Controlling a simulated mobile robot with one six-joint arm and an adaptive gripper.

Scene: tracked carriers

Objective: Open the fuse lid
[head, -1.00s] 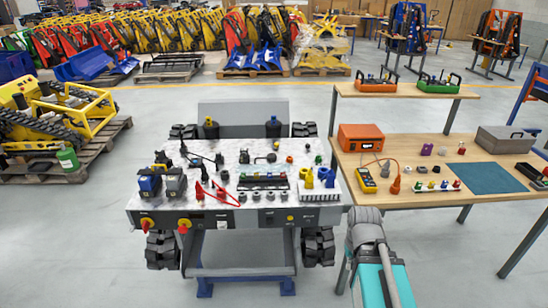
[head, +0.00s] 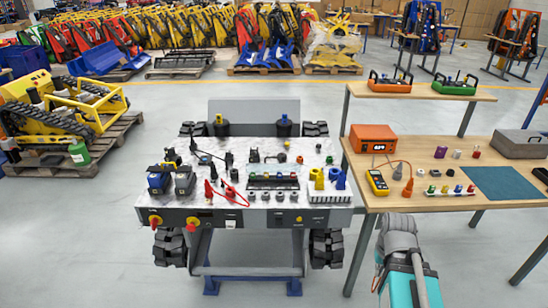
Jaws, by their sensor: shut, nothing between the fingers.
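A dark fuse strip (head: 273,183) with several small coloured pieces sits near the middle of the white-topped carrier (head: 205,202), behind its front panel. I cannot make out a separate lid on it at this size, nor whether one is open or shut. My arm shows at the bottom right, in front of the wooden workbench and well to the right of the strip. The end of the arm is not visible, so my gripper is out of view.
Beside the strip stand blue and yellow parts (head: 336,177) on the right and red leads (head: 232,196) on the left. Two dark blocks (head: 184,180) stand farther left. The wooden workbench (head: 440,200) adjoins the carrier on the right. The floor in front is clear.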

